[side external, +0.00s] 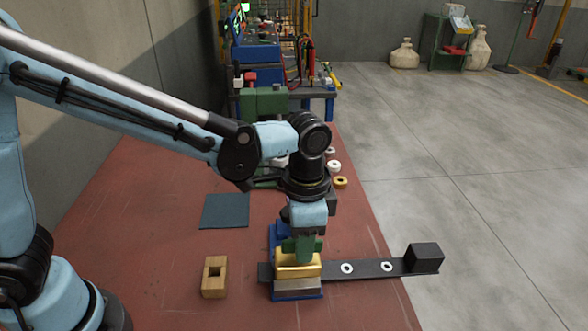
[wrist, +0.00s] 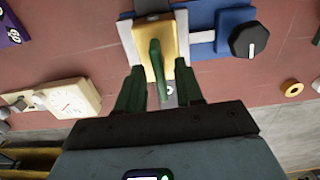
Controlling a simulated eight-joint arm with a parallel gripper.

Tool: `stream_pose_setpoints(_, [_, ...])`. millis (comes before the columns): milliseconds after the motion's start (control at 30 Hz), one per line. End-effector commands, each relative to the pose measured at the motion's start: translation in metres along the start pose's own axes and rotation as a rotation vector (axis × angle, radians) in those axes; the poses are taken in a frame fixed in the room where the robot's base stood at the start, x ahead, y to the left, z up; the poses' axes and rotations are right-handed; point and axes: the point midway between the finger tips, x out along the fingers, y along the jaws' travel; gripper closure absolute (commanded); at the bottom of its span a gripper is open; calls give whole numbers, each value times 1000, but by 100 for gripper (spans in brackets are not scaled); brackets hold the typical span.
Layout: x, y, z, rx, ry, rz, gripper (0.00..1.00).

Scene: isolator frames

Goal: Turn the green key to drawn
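The green key (wrist: 155,62) stands on a yellow block (wrist: 145,68) in the wrist view. In the side view the yellow block (side external: 297,268) sits on a grey and blue base, and my gripper hides most of the key. My gripper (wrist: 160,70) is open, its two green fingers spread on either side of the key's near end, with gaps showing. In the side view my gripper (side external: 301,247) points down right over the yellow block. Whether a finger touches the block cannot be told.
A black bar (side external: 365,268) with two white rings runs right from the base to a black block (side external: 424,257). A wooden block (side external: 214,279) with a square hole and a dark mat (side external: 225,211) lie left. A black knob (wrist: 249,39) sits on a blue plate beside the yellow block.

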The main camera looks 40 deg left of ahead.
Motion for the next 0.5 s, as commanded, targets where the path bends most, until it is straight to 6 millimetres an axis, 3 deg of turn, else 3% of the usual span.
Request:
stream_pose_setpoints(267, [-6,0,0,1,-2,0,64])
stream_pose_setpoints(500, [-37,0,0,1,-2,0,64])
